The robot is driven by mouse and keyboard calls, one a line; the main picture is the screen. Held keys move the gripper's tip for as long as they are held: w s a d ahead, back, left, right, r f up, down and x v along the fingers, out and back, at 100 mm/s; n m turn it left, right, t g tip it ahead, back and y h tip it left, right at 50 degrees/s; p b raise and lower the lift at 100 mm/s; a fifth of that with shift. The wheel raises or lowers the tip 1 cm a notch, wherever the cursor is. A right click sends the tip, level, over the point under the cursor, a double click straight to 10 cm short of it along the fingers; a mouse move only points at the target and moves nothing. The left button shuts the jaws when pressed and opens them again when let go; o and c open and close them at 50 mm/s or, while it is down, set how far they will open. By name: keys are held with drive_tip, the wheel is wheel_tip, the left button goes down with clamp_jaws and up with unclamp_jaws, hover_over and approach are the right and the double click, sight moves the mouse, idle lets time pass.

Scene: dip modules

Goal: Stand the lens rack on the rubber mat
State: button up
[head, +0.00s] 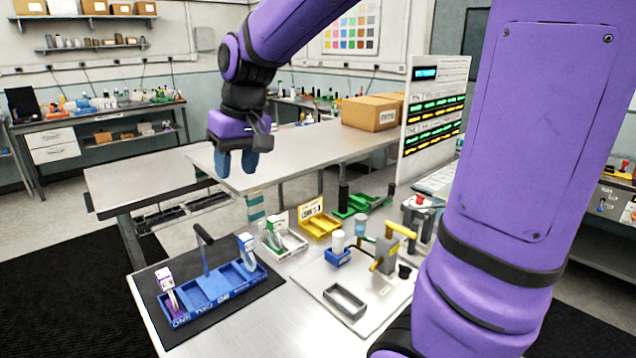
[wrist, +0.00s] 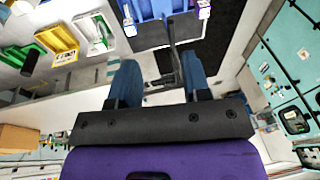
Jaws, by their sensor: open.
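The lens rack (head: 205,307) is a blue tray with several compartments and a tall dark handle. It stands upright on the dark rubber mat (head: 185,335) at the front left of the near bench. A white and purple item stands in its left end and a white and blue item in its right end. My gripper (head: 237,166) is open and empty, in the air above and behind the rack, apart from it. In the wrist view the rack (wrist: 150,8) is cut off by the top edge, and its handle shows between my open fingers (wrist: 160,72).
Right of the mat are a grey tray (head: 293,243), a yellow bin (head: 319,228) and a green bin (head: 350,212). A pale board (head: 325,280) holds a small open frame and fixtures. A long table (head: 310,155) with cardboard boxes (head: 370,113) stands behind.

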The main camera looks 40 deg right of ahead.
drive_tip(key=s+d+r+t, duration=0.1)
drive_tip(key=s, duration=0.8)
drive_tip(key=s+d+t+h, duration=0.1)
drive_tip(key=s+t, duration=0.1)
drive_tip(key=s, duration=0.8)
drive_tip(key=shift+d+r, duration=0.25)
drive_tip(key=shift+r, duration=0.15)
